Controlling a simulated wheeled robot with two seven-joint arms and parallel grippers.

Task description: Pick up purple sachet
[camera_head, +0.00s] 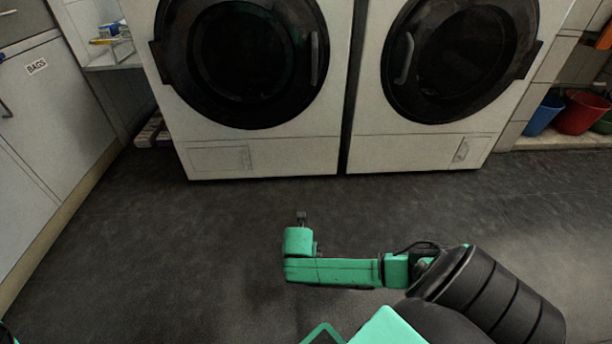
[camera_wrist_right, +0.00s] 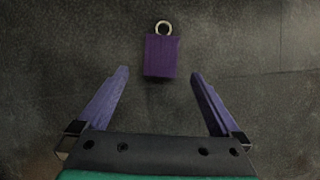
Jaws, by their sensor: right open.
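The purple sachet (camera_wrist_right: 161,58) shows in the right wrist view as a small purple block with a pale ring at its top end. It is on or over the dark floor, just beyond my right fingertips and roughly midway between them. My right gripper (camera_wrist_right: 160,75) is open, with its two purple-looking fingers apart and nothing between them. In the head view my right gripper (camera_head: 301,216) is low over the floor in front of the machines, and I cannot make out the sachet there. My left gripper is not in view.
Two white front-loading machines (camera_head: 262,155) stand along the back. A white cabinet (camera_head: 60,110) labelled BAGS is at the left. Blue (camera_head: 544,115) and red (camera_head: 582,113) buckets sit on a ledge at the right. The dark floor (camera_head: 170,230) around my right gripper looks clear.

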